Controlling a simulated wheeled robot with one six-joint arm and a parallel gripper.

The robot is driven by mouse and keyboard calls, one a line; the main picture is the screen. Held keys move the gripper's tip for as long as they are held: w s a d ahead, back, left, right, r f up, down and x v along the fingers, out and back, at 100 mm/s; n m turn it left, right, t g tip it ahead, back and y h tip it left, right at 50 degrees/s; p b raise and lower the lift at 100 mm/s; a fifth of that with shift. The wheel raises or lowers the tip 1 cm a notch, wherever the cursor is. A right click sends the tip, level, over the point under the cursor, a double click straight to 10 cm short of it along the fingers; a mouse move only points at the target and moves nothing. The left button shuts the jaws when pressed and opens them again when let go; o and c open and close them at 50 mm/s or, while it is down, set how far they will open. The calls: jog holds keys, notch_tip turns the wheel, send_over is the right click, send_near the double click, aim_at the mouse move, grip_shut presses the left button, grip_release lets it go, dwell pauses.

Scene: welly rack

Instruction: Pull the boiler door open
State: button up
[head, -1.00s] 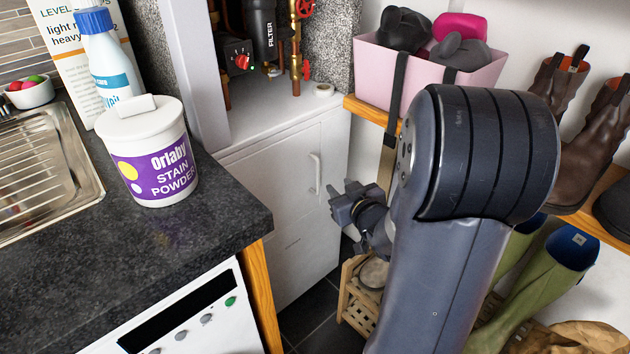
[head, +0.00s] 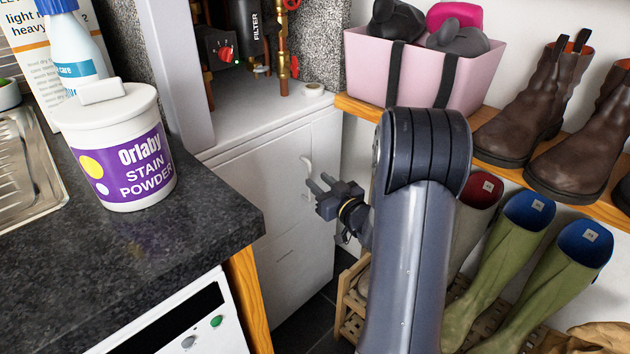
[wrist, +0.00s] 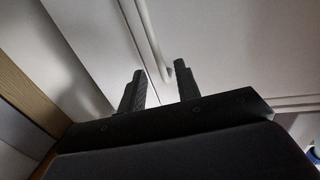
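The boiler door (head: 283,195) is a white panel below the white ledge in the head view, and it looks shut. Its handle (head: 307,163) is a white vertical bar near the door's right edge. My gripper (head: 317,184) is just in front of the handle's lower part, and its fingers point at the door. In the wrist view the handle (wrist: 152,40) runs down to a lower end by the fingertips. My gripper (wrist: 160,78) has its two fingers apart with nothing held between them. I cannot tell whether a finger touches the handle.
The dark worktop (head: 190,215) with a stain powder tub (head: 122,150) stands left of the door. A wooden shelf (head: 360,108) with a pink basket (head: 425,75) and brown boots is on the right. Green wellies (head: 500,260) and a slatted wooden rack (head: 350,305) are below.

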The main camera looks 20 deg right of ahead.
jog(key=shift+w+a, duration=0.15)
jog(key=shift+w, duration=0.55)
jog(key=shift+w+a, duration=0.1)
jog(key=shift+w, duration=0.55)
jog(key=shift+c, duration=0.4)
grip_shut()
